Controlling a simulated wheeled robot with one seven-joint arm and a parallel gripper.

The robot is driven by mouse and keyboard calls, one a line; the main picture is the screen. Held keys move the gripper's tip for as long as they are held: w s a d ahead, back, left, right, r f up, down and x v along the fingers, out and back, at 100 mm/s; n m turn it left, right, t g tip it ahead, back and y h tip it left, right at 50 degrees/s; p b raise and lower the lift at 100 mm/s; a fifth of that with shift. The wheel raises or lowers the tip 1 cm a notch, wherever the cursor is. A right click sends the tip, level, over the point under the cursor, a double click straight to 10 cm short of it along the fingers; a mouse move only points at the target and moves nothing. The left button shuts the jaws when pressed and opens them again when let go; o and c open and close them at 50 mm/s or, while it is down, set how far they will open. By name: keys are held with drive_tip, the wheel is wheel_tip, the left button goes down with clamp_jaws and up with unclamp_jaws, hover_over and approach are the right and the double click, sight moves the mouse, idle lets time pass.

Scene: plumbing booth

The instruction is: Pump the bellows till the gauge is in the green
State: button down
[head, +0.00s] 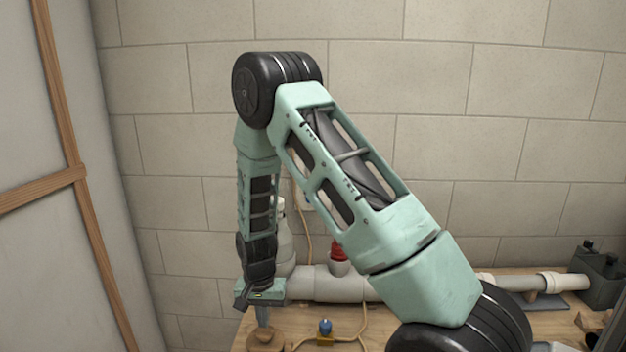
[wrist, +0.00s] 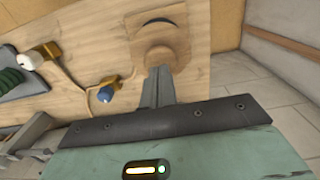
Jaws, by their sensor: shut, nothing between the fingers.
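My gripper (head: 263,322) points down at the left of the wooden bench, its fingers shut with nothing between them. In the wrist view the closed fingertips (wrist: 159,72) are at a rounded wooden piece (wrist: 161,55), which may be part of the bellows. It also shows in the head view (head: 265,341), just under the fingertips. I cannot tell whether they touch it. A dark curved mark (wrist: 159,20) lies beyond it. I cannot make out a gauge face in either view.
A blue knob on a brass fitting (head: 325,327) stands right of the gripper, with a yellowish hose (head: 363,325). Behind are a pale horizontal pipe (head: 325,284), a red-topped part (head: 338,252) and a block wall (head: 430,80). A wood-framed panel (head: 60,120) stands left.

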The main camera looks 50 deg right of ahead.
sight(265, 331)
drive_tip(key=shift+f, duration=0.1)
idle(1.7)
idle(0.5)
drive_tip(key=shift+f+b, duration=1.2)
drive_tip(key=shift+f, duration=0.65)
drive_tip(key=shift+r+p, duration=1.6)
drive_tip(key=shift+r, duration=0.35)
